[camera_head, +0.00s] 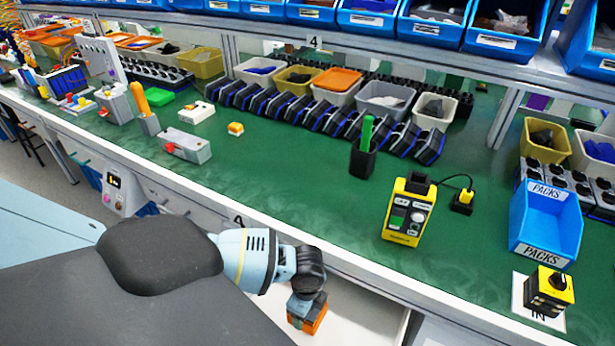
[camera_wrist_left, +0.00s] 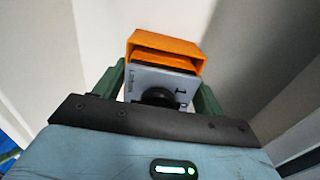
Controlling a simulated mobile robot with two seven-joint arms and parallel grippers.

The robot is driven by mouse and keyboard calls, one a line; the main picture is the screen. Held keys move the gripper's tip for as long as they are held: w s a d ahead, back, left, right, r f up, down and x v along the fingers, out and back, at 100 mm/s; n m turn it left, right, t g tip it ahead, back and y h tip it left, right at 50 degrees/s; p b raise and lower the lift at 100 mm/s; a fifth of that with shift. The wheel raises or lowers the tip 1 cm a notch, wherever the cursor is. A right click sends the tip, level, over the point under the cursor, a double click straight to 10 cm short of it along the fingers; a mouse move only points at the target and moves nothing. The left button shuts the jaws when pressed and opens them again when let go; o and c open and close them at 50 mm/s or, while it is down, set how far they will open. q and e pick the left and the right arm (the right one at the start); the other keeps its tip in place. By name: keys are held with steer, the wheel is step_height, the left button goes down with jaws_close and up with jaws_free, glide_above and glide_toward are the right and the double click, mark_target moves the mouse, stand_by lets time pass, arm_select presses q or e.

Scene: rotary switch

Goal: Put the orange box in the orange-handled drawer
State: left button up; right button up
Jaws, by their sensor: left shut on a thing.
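The orange box (camera_wrist_left: 165,48) is in the left wrist view, with a grey face and a round black knob. My left gripper (camera_wrist_left: 160,88) is shut on it, with a green finger on each side. In the head view the orange box (camera_head: 308,315) hangs below my left wrist, in front of the bench's front edge. It is over or inside an open drawer (camera_head: 365,318) with a pale interior; how deep I cannot tell. Pale walls surround the box in the left wrist view. The drawer's handle is hidden. My right gripper is not in view.
The green bench top (camera_head: 290,180) holds a yellow-black device (camera_head: 408,208), a black holder with a green stick (camera_head: 363,155), a blue PACKS bin (camera_head: 545,222) and a yellow-black switch box (camera_head: 548,290). Its front edge runs close beside my left wrist.

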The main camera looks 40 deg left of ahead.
arm_select(q)
steer(key=shift+f, duration=0.1)
steer(key=o, duration=1)
steer(key=shift+c, duration=0.2)
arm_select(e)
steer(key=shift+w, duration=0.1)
arm_select(q)
steer(key=shift+r, duration=0.2)
step_height(320, 180, up, 11)
steer(key=shift+f+p, duration=0.1)
steer(key=shift+p, duration=0.9)
steer(key=shift+r, duration=0.55)
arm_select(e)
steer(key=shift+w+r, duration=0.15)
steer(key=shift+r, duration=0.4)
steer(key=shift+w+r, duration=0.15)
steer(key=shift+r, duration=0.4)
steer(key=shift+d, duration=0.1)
